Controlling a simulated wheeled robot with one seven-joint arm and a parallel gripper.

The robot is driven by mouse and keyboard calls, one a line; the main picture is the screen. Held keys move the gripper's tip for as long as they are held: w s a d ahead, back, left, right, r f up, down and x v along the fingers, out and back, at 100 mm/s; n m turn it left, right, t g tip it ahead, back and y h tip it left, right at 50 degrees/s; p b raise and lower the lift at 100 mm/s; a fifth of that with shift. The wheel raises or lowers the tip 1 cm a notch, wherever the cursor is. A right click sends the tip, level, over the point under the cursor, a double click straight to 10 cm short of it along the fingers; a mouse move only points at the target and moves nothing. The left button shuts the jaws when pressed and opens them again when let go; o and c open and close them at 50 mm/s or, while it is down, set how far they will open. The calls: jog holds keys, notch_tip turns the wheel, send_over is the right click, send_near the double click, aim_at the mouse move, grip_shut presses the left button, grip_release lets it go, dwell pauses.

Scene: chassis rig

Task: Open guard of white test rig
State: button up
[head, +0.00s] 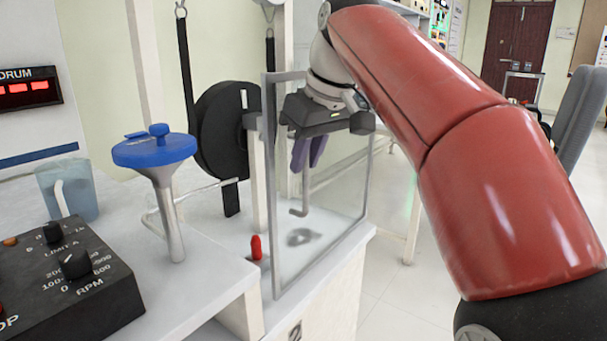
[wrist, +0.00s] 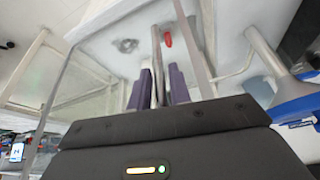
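The guard (head: 353,225) of the white test rig (head: 318,308) is a clear panel in a grey frame, upright along the rig's edge. A grey bent rod, seemingly its handle (head: 304,194), hangs in front of the pane. My gripper (head: 306,168) is at the upper part of this rod, with its purple fingers pointing down. In the wrist view, the rod (wrist: 157,55) runs between the close-set fingers (wrist: 159,88), which look shut on it. The finger contact itself is partly hidden.
A red peg (head: 256,248) stands on the rig top near the guard. A black wheel (head: 222,130) is behind. A blue-topped funnel-like post (head: 158,185), a cup (head: 68,190) and a black control box (head: 75,280) are at left.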

jog(key=shift+x, duration=1.35)
grip_shut()
